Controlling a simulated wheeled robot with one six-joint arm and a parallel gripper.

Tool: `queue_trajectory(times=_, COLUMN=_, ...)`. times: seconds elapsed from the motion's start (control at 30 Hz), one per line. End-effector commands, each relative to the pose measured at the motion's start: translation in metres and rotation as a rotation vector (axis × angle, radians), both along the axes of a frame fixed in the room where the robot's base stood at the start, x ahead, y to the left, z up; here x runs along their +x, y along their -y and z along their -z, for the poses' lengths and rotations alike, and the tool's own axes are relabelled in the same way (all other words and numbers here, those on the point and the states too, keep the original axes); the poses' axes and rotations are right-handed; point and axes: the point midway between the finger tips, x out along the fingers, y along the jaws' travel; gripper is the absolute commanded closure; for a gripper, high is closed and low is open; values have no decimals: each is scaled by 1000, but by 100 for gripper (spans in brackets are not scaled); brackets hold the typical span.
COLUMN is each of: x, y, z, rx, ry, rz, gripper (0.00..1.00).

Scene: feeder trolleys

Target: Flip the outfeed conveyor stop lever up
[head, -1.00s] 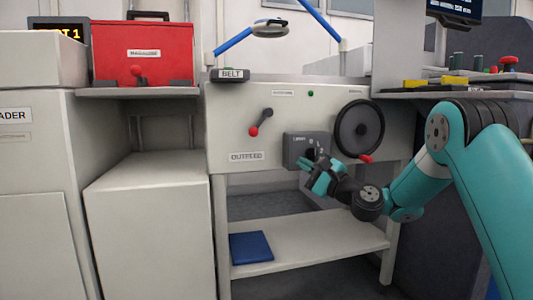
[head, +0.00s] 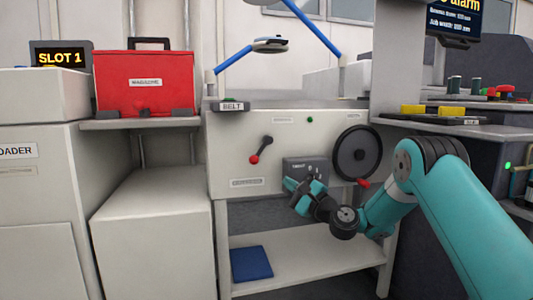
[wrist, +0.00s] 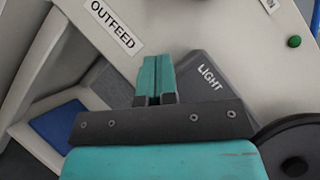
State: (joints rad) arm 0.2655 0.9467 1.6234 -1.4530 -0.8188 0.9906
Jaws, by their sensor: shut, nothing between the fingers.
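The lever (head: 262,150) with a red knob is on the pale outfeed panel (head: 225,150), above the OUTFEED label (head: 247,183). Its knob hangs down and to the left of its pivot. My gripper (head: 288,184) is below and to the right of the lever, in front of the lower left of the grey LIGHT box (head: 305,165), and apart from the lever. In the wrist view my gripper (wrist: 155,62) has its teal fingers together with nothing between them. The LIGHT box (wrist: 205,85) and the OUTFEED label (wrist: 112,22) show there, but the lever does not.
A black handwheel (head: 358,154) with a red handle is right of the LIGHT box. A blue item (head: 251,263) lies on the lower shelf (head: 310,262). A red case (head: 145,82) stands on a ledge at left. The panel around the lever is clear.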

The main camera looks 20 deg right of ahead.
Motion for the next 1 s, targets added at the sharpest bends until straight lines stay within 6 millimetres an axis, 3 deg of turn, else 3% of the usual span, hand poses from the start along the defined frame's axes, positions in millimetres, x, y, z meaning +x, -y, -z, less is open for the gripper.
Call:
queue_trajectory(times=0.03, x=3, y=-1, z=-9, rx=1, ry=-2, rz=0, gripper=100)
queue_trajectory(times=0.6, x=41, y=-26, z=-23, rx=-1, ry=0, rz=-1, gripper=100)
queue_trajectory(times=0.8, x=45, y=-49, z=-33, rx=-2, ry=1, rz=-1, gripper=100)
queue_trajectory(times=1.0, x=46, y=-56, z=-38, rx=-1, ry=0, rz=1, gripper=100)
